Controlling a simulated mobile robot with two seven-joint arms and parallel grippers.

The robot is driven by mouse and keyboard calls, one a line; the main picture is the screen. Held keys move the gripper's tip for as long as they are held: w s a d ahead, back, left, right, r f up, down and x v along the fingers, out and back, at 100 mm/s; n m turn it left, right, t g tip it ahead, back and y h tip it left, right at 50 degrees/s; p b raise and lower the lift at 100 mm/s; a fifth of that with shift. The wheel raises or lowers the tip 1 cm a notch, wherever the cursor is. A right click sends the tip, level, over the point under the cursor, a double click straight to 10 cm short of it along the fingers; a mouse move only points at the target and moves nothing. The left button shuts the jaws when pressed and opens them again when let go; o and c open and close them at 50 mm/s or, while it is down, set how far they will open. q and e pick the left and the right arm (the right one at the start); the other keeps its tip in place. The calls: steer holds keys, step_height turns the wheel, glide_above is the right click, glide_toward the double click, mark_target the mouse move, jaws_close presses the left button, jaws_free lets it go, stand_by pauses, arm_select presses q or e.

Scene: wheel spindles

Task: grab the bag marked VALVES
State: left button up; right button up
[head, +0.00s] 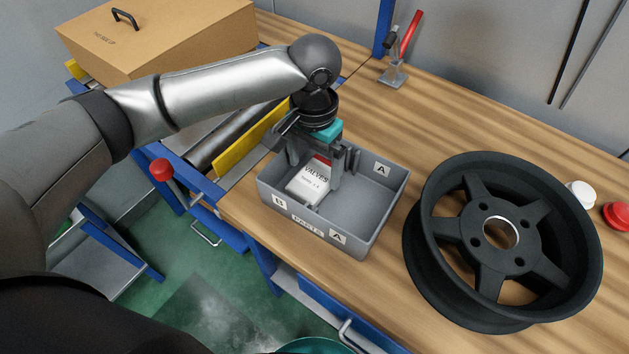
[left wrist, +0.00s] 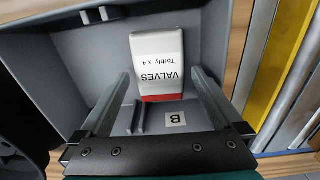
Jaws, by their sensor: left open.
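The bag marked VALVES (head: 309,183) is white with a red band and lies in the left part of the grey box (head: 372,222), near the label B. My left gripper (head: 314,174) points down into the box, open, with one finger on each side of the bag. In the left wrist view the bag (left wrist: 158,62) shows its printed face, and its red end lies between the fingers of my gripper (left wrist: 160,80). A gap shows on both sides, so the fingers seem apart from it. My right gripper is not in view.
Low dividers split the box, and its right part, marked A, looks empty. A black wheel (head: 462,232) lies right of the box. A cardboard box (head: 160,40) stands at the back left, by a roller conveyor with a yellow rail (head: 240,140). A red-handled clamp (head: 395,75) stands behind.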

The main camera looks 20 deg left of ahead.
mark_target(315, 176)
arm_select(q)
step_height(315, 176, down, 3)
steer(key=shift+b, duration=0.4)
steer(key=shift+f, duration=0.1)
steer(key=c, duration=1.2)
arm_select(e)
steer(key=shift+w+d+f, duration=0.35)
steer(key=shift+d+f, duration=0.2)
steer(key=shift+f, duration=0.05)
